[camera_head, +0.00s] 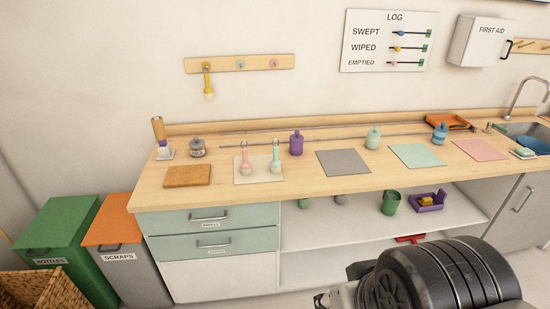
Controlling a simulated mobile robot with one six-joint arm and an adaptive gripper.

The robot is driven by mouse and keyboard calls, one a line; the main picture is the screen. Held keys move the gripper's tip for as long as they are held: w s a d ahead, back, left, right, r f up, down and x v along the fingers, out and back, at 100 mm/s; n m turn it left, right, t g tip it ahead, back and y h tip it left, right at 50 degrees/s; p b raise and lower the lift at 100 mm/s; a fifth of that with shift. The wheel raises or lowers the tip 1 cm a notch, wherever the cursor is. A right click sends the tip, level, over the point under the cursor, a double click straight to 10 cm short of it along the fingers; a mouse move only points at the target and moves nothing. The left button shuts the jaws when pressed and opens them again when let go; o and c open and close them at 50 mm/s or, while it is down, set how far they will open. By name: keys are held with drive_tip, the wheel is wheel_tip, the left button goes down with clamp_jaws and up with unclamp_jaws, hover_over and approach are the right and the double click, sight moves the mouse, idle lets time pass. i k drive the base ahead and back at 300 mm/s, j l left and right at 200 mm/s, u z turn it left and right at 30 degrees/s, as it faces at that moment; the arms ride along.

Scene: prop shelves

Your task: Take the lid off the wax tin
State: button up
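A small grey lidded pot (198,147) stands upright at the left of the wooden counter, behind a brown board. It looks like the wax tin, but no label is readable at this size. Its top appears covered, with a small knob. My arm shows as a large dark ribbed part at the bottom right, in front of the shelf and well away from the pot. The fingers of my gripper cannot be made out in this view.
Green (62,228) and orange-lidded (111,222) bins stand at the left.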

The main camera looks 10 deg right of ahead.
sight(196, 143)
drive_tip(key=i+j, duration=0.4)
drive_tip(key=i, duration=0.2)
drive_tip(key=i+j, duration=0.4)
drive_tip(key=i, duration=0.15)
drive_tip(key=i+j, duration=0.4)
drive_tip(key=i, duration=0.5)
